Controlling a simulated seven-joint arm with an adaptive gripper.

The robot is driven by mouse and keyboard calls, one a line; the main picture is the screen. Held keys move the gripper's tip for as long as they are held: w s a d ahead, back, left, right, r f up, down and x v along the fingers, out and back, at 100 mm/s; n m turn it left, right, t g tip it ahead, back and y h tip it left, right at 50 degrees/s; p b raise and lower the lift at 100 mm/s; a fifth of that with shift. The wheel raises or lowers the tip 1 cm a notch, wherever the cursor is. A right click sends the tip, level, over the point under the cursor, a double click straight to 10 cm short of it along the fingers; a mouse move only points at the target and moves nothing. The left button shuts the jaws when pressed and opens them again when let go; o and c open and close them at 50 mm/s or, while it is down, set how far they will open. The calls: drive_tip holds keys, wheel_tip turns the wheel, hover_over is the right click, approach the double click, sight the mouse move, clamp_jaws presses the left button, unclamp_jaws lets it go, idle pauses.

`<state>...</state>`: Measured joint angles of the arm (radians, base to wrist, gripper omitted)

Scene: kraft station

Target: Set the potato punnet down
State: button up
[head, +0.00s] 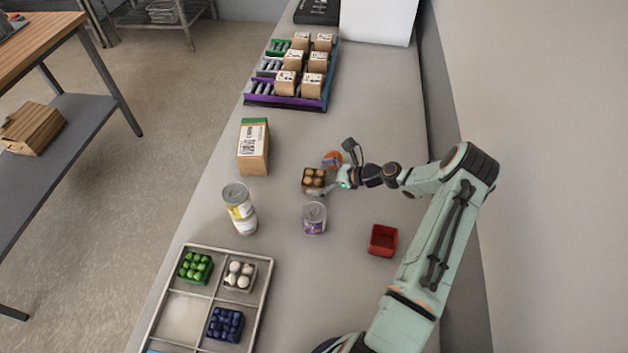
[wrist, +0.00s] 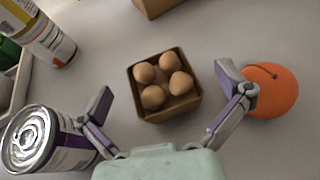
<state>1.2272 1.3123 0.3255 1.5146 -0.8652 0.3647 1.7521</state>
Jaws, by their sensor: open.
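The potato punnet (head: 314,180) is a small brown square box holding several round tan potatoes. It stands upright on the grey counter. In the wrist view the punnet (wrist: 187,112) sits ahead of and between my spread fingers, with a gap on each side. My gripper (wrist: 165,112) is open and empty. In the head view my gripper (head: 340,172) is just right of the punnet, low over the counter.
An orange (wrist: 270,91) lies close by my right finger, and a can (wrist: 45,140) stands by the left one. A red empty punnet (head: 383,240), stacked cans (head: 239,208), a carton (head: 254,147) and a divided tray (head: 271,263) with filled punnets stand around. Bare counter lies right of the carton.

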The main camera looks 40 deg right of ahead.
drive_tip(key=c, duration=1.4)
drive_tip(key=shift+r, duration=0.15)
